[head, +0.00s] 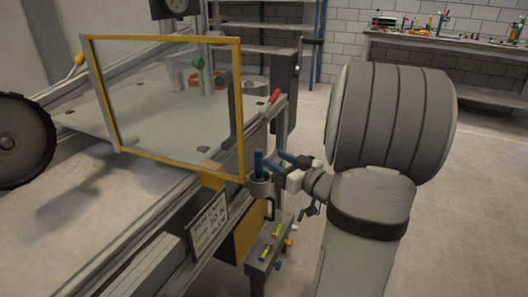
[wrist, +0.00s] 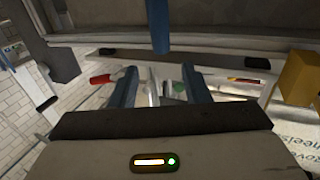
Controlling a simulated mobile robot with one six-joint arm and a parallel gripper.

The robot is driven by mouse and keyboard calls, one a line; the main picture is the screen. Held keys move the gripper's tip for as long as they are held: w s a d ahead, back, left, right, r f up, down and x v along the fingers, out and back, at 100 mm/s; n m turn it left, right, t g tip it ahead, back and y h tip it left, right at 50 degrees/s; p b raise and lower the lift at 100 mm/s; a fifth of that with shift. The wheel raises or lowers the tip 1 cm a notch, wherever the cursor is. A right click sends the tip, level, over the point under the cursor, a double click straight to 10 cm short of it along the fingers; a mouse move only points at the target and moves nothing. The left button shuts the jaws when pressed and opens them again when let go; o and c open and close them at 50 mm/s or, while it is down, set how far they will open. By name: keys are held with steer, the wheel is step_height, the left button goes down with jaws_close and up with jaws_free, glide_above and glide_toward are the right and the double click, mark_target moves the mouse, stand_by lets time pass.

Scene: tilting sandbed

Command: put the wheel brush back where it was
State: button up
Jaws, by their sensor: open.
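A blue upright handle (head: 258,161), which looks like the wheel brush's, stands in a grey cup-like holder (head: 261,188) on the side of the sandbed. Its brush end is hidden. In the wrist view the blue handle (wrist: 160,28) shows at the top centre, beyond the fingertips. My gripper (head: 281,166) is just right of the handle and holder, its blue fingers pointing towards them. In the wrist view my gripper (wrist: 160,76) has its fingers spread, with nothing held between them. The handle appears apart from the fingers.
A yellow-framed clear panel (head: 241,110) stands just behind and left of the holder. A red-handled tool (head: 274,96) lies on the bed's edge. A sign (head: 209,222) and a small shelf with levels (head: 268,247) are below. Floor at right is free.

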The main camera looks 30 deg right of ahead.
steer(key=s+a+f+m+g+h, duration=0.1)
steer(key=s+a+f+g+h, duration=0.1)
steer(key=s+a+g, duration=0.6)
steer(key=s+a+f+m+g+h, duration=0.2)
steer(key=s+a+f+g, duration=0.3)
steer(key=s+a+g, duration=0.3)
steer(key=s+a, duration=0.2)
steer(key=shift+s+a+h, duration=0.3)
steer(key=shift+s+a, duration=0.05)
steer(key=shift+s, duration=0.05)
steer(key=shift+t, duration=0.5)
steer(key=w+p+v, duration=0.1)
steer(key=p+v, duration=0.6)
steer(key=w+p+v, duration=0.2)
steer(key=p+v, duration=0.5)
steer(key=v, duration=0.1)
steer(key=w+r+p+v, duration=0.1)
steer(key=w+p+v, duration=0.1)
steer(key=p+v, duration=0.6)
steer(key=shift+r, duration=0.2)
steer(key=shift+c, duration=0.2)
steer(key=shift+r, duration=0.2)
steer(key=shift+c, duration=0.5)
steer(key=shift+f, duration=0.15)
